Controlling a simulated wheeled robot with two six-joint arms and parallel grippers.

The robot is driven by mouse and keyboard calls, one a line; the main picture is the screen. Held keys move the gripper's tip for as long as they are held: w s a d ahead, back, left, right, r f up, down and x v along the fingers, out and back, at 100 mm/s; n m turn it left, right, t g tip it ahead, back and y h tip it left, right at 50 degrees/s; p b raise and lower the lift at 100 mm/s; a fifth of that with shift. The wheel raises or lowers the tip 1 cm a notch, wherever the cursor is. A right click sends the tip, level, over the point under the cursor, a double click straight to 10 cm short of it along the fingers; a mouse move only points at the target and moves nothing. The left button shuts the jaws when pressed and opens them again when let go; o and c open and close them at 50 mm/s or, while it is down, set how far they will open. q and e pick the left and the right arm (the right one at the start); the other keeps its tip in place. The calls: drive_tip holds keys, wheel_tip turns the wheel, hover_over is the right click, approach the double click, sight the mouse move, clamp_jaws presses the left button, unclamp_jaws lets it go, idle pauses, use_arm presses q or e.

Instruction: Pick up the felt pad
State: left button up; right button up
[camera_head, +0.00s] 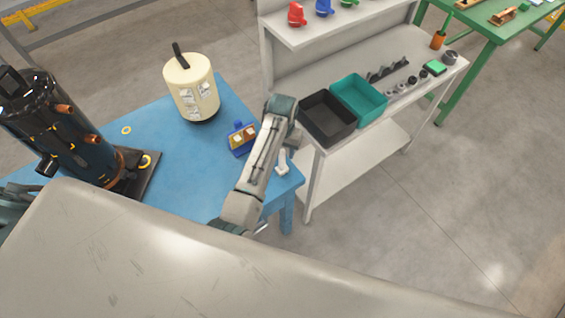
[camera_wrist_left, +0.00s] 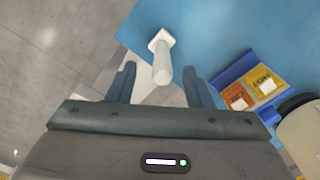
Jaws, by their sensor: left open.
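A white piece with a square end and a rounded stem (camera_wrist_left: 162,60) lies on the blue table near its edge. It is the likeliest felt pad, though its material cannot be told. In the head view it shows small and white (camera_head: 283,163) at the table's right corner. My left gripper (camera_wrist_left: 159,70) is open above it, and the stem shows between the two fingers, with no visible grip. In the head view the forearm hides most of that gripper. My right gripper is not in view.
A blue holder (camera_head: 233,149) with an orange and a yellow labelled compartment stands close by. A cream canister (camera_head: 191,85) and a dark compressor (camera_head: 62,125) stand on the blue table (camera_head: 185,165). A black bin (camera_head: 327,118) and teal bin (camera_head: 359,99) sit on the shelf rack.

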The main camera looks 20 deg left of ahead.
sight(282, 157)
use_arm(q)
drive_tip(key=shift+f, duration=0.4)
drive_tip(key=shift+w+f, duration=0.15)
drive_tip(key=shift+f, duration=0.1)
drive_tip(key=f, duration=0.1)
drive_tip(key=f+p, duration=0.2)
drive_tip(key=f, duration=0.1)
drive_tip(key=shift+w+a, duration=0.25)
drive_tip(key=shift+w, duration=0.05)
drive_tip(key=shift+f, duration=0.5)
drive_tip(key=shift+c, duration=1.1)
drive_tip(key=c, duration=0.7)
clamp_jaws()
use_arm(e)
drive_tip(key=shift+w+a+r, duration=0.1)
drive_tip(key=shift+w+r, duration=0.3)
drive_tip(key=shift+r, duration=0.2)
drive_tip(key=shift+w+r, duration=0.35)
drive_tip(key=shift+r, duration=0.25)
